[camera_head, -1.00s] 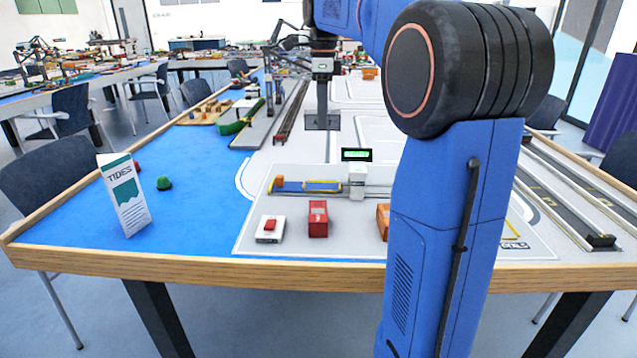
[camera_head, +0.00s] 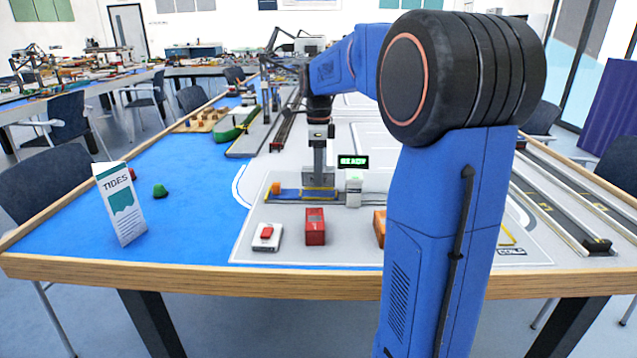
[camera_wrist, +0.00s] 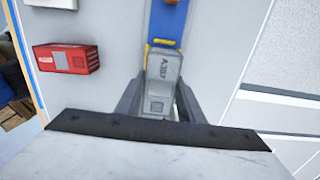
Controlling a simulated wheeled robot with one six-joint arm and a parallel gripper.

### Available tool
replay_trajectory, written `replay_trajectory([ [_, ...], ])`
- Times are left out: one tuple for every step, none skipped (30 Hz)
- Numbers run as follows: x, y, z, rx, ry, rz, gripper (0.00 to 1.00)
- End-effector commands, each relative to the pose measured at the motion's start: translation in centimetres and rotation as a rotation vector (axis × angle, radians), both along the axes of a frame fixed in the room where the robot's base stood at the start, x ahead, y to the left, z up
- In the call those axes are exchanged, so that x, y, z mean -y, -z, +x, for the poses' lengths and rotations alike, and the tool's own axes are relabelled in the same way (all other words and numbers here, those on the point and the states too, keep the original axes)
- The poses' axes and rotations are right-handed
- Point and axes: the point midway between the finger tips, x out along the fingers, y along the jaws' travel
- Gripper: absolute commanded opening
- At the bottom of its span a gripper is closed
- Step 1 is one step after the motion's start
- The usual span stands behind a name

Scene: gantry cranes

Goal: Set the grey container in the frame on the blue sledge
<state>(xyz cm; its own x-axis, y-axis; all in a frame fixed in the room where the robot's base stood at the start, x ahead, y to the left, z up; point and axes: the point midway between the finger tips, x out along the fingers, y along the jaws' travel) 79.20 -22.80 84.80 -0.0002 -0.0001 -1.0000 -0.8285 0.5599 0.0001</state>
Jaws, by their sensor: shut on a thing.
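My gripper (camera_head: 319,158) is shut on the grey container (camera_head: 320,178) and holds it upright at the blue sledge (camera_head: 287,194). In the wrist view the grey container (camera_wrist: 162,78), with dark lettering on top, sits between the two fingers of my gripper (camera_wrist: 160,95). The yellow frame (camera_head: 318,198) on the sledge shows along the container's lower front. In the wrist view the yellow frame (camera_wrist: 164,42) shows beside the container's far end, with the rest hidden under it. I cannot tell whether the container touches the sledge.
A red container (camera_head: 315,227) and a white box with a red button (camera_head: 267,236) stand in front. An orange block (camera_head: 380,227) is partly hidden by my arm.

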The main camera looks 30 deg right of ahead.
Motion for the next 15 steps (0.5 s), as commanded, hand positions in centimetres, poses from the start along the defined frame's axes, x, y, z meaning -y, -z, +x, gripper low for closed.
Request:
replay_trajectory([
  [0.0,0.5,0.0,-0.002,0.000,0.001,0.10],
  [0.0,0.8,0.0,-0.001,0.000,0.001,0.10],
  [0.0,1.3,0.0,-0.001,0.000,0.001,0.10],
  [0.0,1.8,0.0,-0.002,0.000,0.000,0.10],
  [0.0,2.2,0.0,-0.003,0.000,0.001,0.10],
  [0.0,2.7,0.0,-0.001,0.000,0.001,0.10],
  [0.0,3.0,0.0,-0.001,0.000,0.001,0.10],
  [0.0,3.2,0.0,-0.001,0.000,0.001,0.10],
  [0.0,3.4,0.0,-0.001,0.000,0.001,0.10],
  [0.0,3.4,0.0,0.000,0.000,0.000,0.10],
  [0.0,3.4,0.0,0.000,0.000,0.000,0.10],
  [0.0,3.4,0.0,0.001,0.000,-0.001,0.10],
  [0.0,3.4,0.0,0.000,0.000,0.000,0.10],
  [0.0,3.4,0.0,0.000,0.000,0.000,0.10],
  [0.0,3.4,0.0,0.000,0.000,0.000,0.10],
])
